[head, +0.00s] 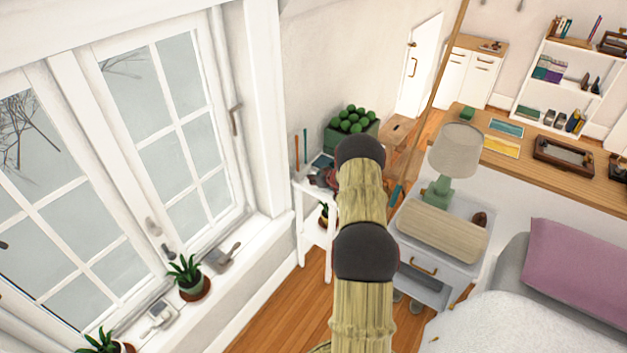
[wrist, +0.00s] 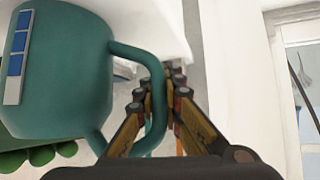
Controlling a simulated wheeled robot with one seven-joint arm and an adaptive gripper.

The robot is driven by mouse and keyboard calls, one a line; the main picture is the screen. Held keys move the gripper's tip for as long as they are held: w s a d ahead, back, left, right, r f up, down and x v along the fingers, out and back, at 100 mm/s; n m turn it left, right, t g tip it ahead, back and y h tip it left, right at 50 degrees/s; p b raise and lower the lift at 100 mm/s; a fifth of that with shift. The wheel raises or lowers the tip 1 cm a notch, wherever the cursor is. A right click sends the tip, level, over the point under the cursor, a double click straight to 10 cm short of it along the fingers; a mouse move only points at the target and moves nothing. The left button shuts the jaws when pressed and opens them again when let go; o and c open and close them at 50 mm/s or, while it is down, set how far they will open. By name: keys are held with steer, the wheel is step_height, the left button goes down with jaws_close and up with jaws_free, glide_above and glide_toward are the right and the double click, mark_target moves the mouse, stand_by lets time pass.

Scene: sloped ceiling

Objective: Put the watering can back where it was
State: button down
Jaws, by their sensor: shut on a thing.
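The watering can (wrist: 65,75) is teal, with a strip of blue squares on its side, and fills the left of the wrist view. My gripper (wrist: 162,88) is shut on its looped handle (wrist: 130,50), which passes between the fingers. In the head view my arm reaches toward the small white stand by the window. The arm hides the gripper and most or all of the can there.
The white stand (head: 312,222) holds tools, a small plant and other items beside a green box of round green plants (head: 352,120). To its right are a white nightstand (head: 430,290) with a lamp (head: 452,150) and the bed (head: 530,325). Potted plants (head: 188,275) line the windowsill.

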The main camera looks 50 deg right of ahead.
steer(key=c, duration=2.4)
jaws_free()
steer(key=shift+f, duration=0.1)
steer(key=o, duration=0.4)
steer(key=shift+c, duration=0.2)
steer(key=shift+o, duration=0.6)
